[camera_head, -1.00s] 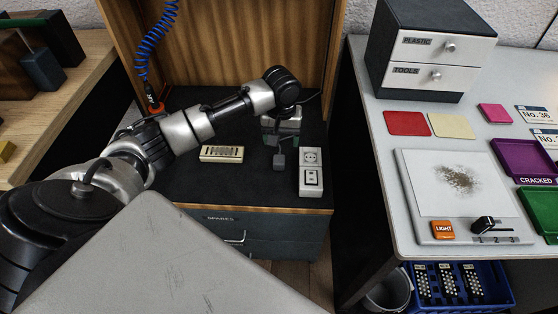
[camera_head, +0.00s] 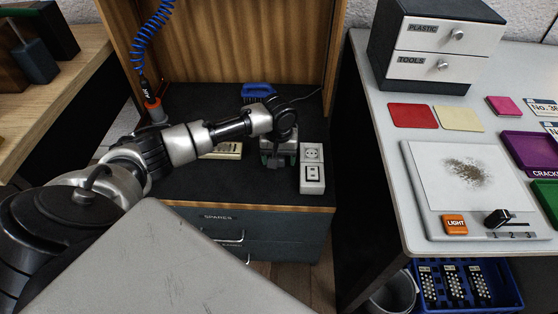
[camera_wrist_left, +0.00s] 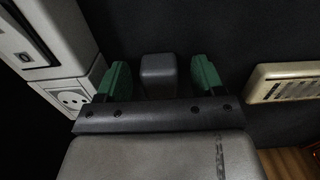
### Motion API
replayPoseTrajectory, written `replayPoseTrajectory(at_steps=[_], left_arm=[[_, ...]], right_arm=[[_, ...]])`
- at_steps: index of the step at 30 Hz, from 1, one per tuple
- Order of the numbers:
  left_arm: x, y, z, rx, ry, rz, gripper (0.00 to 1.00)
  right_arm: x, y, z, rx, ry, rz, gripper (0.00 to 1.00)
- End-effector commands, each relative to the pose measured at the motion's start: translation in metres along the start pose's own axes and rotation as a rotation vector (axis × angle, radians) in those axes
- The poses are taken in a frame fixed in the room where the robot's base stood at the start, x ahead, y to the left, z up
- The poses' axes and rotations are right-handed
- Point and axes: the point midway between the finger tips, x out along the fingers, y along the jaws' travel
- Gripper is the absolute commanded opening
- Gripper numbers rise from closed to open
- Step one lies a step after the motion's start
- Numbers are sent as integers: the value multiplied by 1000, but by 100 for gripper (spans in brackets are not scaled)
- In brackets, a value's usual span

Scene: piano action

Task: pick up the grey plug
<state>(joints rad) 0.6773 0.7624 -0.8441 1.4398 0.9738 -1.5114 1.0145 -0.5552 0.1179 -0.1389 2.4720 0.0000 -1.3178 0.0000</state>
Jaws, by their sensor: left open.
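My left gripper (camera_head: 278,156) points down over the dark top of the cabinet. Its green fingertips stand apart in the left wrist view (camera_wrist_left: 158,80). A dark grey block that looks like the grey plug (camera_wrist_left: 158,74) lies between them, with a dark gap on each side. In the head view the gripper partly hides the plug (camera_head: 275,163). A pale socket and switch unit (camera_head: 312,170) stands close to the right of the gripper. It also shows at the left of the left wrist view (camera_wrist_left: 70,85). My right gripper is not in view.
A beige slotted block (camera_head: 228,151) lies left of the gripper, partly behind my arm. A blue brush (camera_head: 258,91) is behind the arm. A blue coiled air hose (camera_head: 140,50) hangs at the left. The dark cabinet top (camera_head: 225,180) in front is clear.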

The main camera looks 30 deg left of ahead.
Motion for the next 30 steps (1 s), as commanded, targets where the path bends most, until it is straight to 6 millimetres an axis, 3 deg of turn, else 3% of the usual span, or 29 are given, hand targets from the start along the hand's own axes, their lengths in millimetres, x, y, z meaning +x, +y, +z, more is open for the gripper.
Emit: replayPoseTrajectory(at_steps=[9, 19, 30], left_arm=[[3, 0, 0, 1, 0, 0, 68], [3, 0, 0, 1, 0, 0, 18], [0, 0, 0, 1, 1, 0, 17]], right_arm=[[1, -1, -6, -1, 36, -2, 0], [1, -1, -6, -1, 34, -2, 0], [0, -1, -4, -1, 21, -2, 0]])
